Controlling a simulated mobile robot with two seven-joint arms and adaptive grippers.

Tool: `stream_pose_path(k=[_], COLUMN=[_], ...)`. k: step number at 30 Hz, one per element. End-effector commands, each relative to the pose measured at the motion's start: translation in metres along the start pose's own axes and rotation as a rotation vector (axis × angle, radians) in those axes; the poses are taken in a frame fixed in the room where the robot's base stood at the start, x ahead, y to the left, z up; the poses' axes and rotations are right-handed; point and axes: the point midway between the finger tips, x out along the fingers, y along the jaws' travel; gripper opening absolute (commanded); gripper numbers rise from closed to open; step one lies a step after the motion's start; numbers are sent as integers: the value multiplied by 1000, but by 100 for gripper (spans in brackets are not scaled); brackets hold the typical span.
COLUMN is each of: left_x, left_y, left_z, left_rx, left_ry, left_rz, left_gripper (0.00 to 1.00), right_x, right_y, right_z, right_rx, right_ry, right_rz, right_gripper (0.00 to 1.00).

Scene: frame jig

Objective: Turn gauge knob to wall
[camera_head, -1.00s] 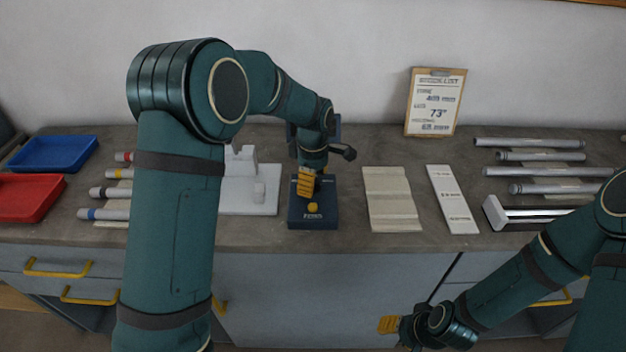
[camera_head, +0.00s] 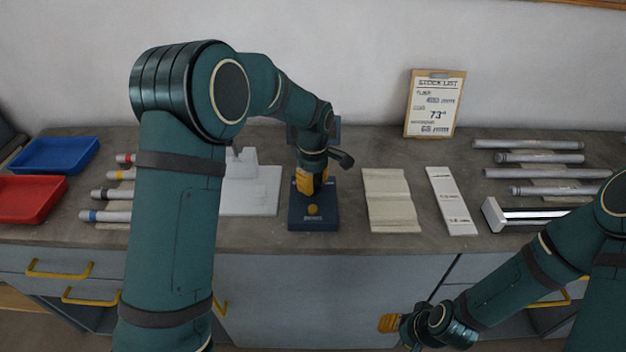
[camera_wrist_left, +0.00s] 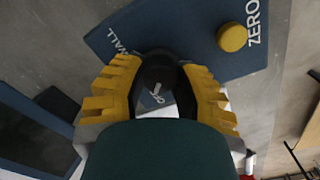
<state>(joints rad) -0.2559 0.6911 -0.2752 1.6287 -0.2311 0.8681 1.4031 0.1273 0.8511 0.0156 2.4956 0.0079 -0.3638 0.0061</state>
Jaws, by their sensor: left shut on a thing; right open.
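The gauge (camera_head: 313,224) is a dark blue block near the middle of the bench, with a yellow button on its front. In the left wrist view the button (camera_wrist_left: 232,37) sits by the word ZERO, and the word WALL is printed toward the block's other end. My left gripper (camera_head: 309,188) points down over the gauge. Its yellow fingers are shut on the black round knob (camera_wrist_left: 158,72), which has a white pointer mark. The pointer's exact setting is hard to read. My right gripper (camera_head: 388,323) is open and empty, low in front of the bench.
A white fixture (camera_head: 262,203) stands left of the gauge, and a beige grooved plate (camera_head: 390,205) and white strip (camera_head: 452,203) lie right. Tubes lie at both sides. Blue (camera_head: 55,155) and red (camera_head: 28,200) trays are far left. A stock list clipboard (camera_head: 435,103) leans on the wall.

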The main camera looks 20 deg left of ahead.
Motion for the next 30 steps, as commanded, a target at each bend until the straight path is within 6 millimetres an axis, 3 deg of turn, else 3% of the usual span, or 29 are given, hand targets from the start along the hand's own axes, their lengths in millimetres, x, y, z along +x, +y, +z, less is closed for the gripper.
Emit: stream_pose_path(k=[30], left_x=[0], left_y=[-1], left_z=[0], left_rx=[963], left_ry=[-2], left_rz=[-2], left_gripper=[0], right_x=[-18], right_y=[-7], right_z=[-9], right_rx=[5], right_ry=[18], right_rz=[2], right_gripper=[47])
